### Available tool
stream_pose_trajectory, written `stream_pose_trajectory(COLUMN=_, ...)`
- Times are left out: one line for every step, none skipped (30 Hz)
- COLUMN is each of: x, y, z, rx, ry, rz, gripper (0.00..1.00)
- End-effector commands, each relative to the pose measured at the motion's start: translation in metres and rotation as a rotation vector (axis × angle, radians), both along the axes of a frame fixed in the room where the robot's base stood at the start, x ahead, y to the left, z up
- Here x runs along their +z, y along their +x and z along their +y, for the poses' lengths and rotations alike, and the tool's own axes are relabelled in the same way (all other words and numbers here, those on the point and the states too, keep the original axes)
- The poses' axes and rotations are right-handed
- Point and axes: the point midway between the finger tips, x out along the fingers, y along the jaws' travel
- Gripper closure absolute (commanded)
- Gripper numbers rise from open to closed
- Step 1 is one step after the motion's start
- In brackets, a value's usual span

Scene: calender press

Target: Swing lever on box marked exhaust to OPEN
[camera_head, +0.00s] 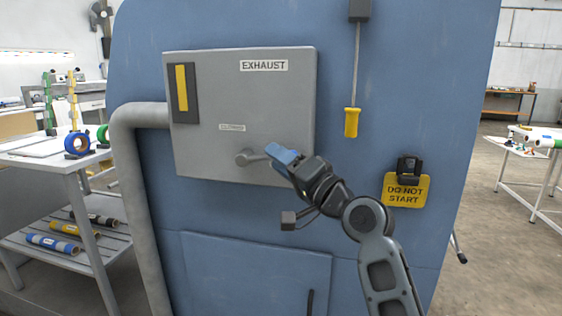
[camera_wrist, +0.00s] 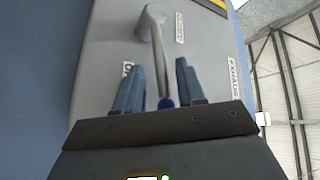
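The grey box marked EXHAUST (camera_head: 205,150) is on the blue machine's face. Its lever (camera_head: 252,157) has a round hub low on the box and points right in the head view. In the wrist view the lever (camera_wrist: 158,55) runs down from its hub, its blue-tipped end between my fingers. My gripper (camera_head: 281,158) is at the lever's free end. In the wrist view my gripper (camera_wrist: 158,85) is open, with gaps on both sides of the lever.
A yellow strip on a dark plate (camera_head: 182,92) is at the box's upper left. A grey pipe (camera_head: 128,190) runs down beside the box. A yellow-handled rod (camera_head: 352,122) hangs right of it. A DO NOT START tag (camera_head: 406,190) hangs near my arm. A work table (camera_head: 60,162) stands left.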

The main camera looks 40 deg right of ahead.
Motion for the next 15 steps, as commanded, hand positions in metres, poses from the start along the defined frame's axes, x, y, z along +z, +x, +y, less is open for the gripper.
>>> stream_pose_trajectory(x=0.000, y=0.000, z=0.000, rx=0.001, ry=0.000, rz=-0.001, gripper=0.61)
stream_pose_trajectory(x=0.000, y=0.000, z=0.000, rx=0.001, ry=0.000, rz=-0.001, gripper=0.61)
stream_pose_trajectory(x=0.000, y=-0.001, z=0.000, rx=0.001, ry=0.000, rz=-0.001, gripper=0.61)
stream_pose_trajectory(x=-0.001, y=-0.002, z=0.000, rx=0.001, ry=0.000, rz=-0.001, gripper=0.61)
stream_pose_trajectory(x=-0.001, y=-0.004, z=0.000, rx=0.000, ry=0.000, rz=0.000, gripper=0.61)
stream_pose_trajectory(x=-0.002, y=-0.008, z=0.000, rx=0.000, ry=0.001, rz=0.000, gripper=0.61)
stream_pose_trajectory(x=-0.004, y=-0.011, z=0.000, rx=0.000, ry=0.001, rz=0.000, gripper=0.61)
stream_pose_trajectory(x=-0.005, y=-0.015, z=-0.001, rx=0.000, ry=0.000, rz=0.000, gripper=0.61)
stream_pose_trajectory(x=-0.007, y=-0.022, z=-0.001, rx=-0.001, ry=0.000, rz=0.001, gripper=0.61)
stream_pose_trajectory(x=-0.008, y=-0.027, z=-0.001, rx=-0.001, ry=-0.001, rz=0.002, gripper=0.61)
stream_pose_trajectory(x=-0.009, y=-0.032, z=-0.001, rx=-0.001, ry=0.000, rz=0.001, gripper=0.61)
stream_pose_trajectory(x=-0.011, y=-0.039, z=-0.002, rx=-0.002, ry=0.000, rz=0.001, gripper=0.61)
stream_pose_trajectory(x=-0.012, y=-0.043, z=-0.002, rx=-0.002, ry=0.000, rz=0.001, gripper=0.61)
stream_pose_trajectory(x=-0.013, y=-0.048, z=-0.002, rx=-0.002, ry=0.000, rz=0.001, gripper=0.61)
stream_pose_trajectory(x=-0.014, y=-0.054, z=-0.002, rx=-0.001, ry=0.001, rz=0.000, gripper=0.61)
